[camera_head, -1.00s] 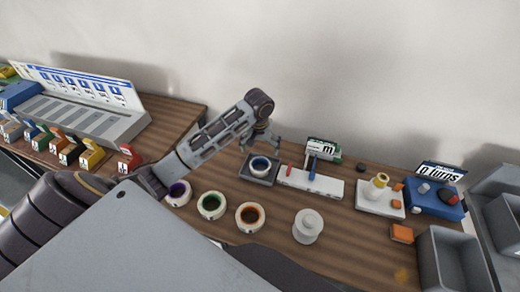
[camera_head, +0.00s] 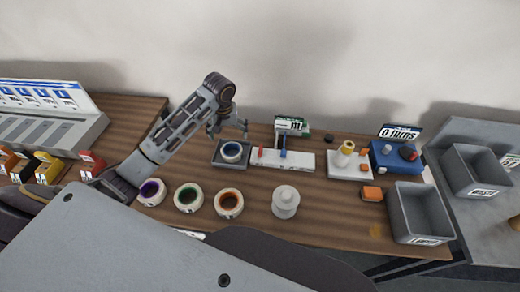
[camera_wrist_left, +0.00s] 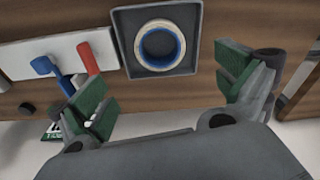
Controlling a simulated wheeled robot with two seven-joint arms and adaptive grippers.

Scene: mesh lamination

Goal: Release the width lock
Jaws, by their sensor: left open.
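A white block (camera_head: 290,166) with a red lever (camera_head: 261,152) and a blue lever (camera_head: 283,146) stands near the back of the wooden table. The pictures do not mark which part is the width lock. In the left wrist view, the block (camera_wrist_left: 20,62), the blue lever (camera_wrist_left: 47,68) and the red lever (camera_wrist_left: 88,58) are at upper left. My left gripper (camera_head: 228,127) is open and empty, above and behind a dark tray (camera_head: 219,164) left of the block. In the wrist view its green-padded fingers (camera_wrist_left: 165,85) are wide apart, the left one just below the levers.
A blue-lined ring (camera_head: 232,150) sits in the dark tray. Purple (camera_head: 151,192), green (camera_head: 188,198) and orange (camera_head: 229,203) ringed rolls and a white lidded jar (camera_head: 286,201) stand in front. A blue device (camera_head: 396,157) reading "0 turns" and a grey bin (camera_head: 420,215) are at right.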

